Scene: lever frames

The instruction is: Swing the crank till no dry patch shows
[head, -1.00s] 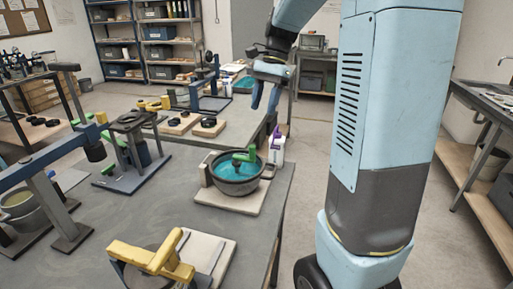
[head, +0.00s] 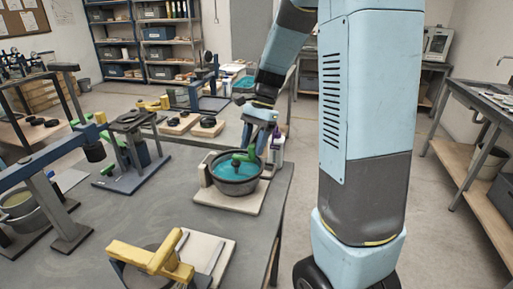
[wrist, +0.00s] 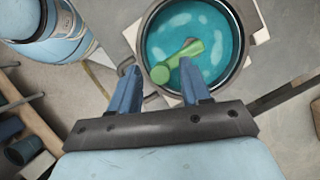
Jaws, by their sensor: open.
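A dark bowl (head: 238,187) with teal contents (head: 230,168) stands on a pale board (head: 225,200) near the table's right edge. A green crank (head: 243,157) rises from the bowl's middle. In the wrist view the bowl (wrist: 239,62) holds the same teal, with several paler patches (wrist: 180,21) around the green crank (wrist: 178,62). My gripper (head: 264,143) is open above the bowl's right side in the head view. In the wrist view its fingers (wrist: 160,66) are apart, with the crank close by their tips. I cannot tell whether they touch it.
A yellow clamp-like frame (head: 150,258) is at the table's front. A blue lever frame (head: 55,185) and a green-handled press (head: 130,150) stand left. Bare grey tabletop lies between.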

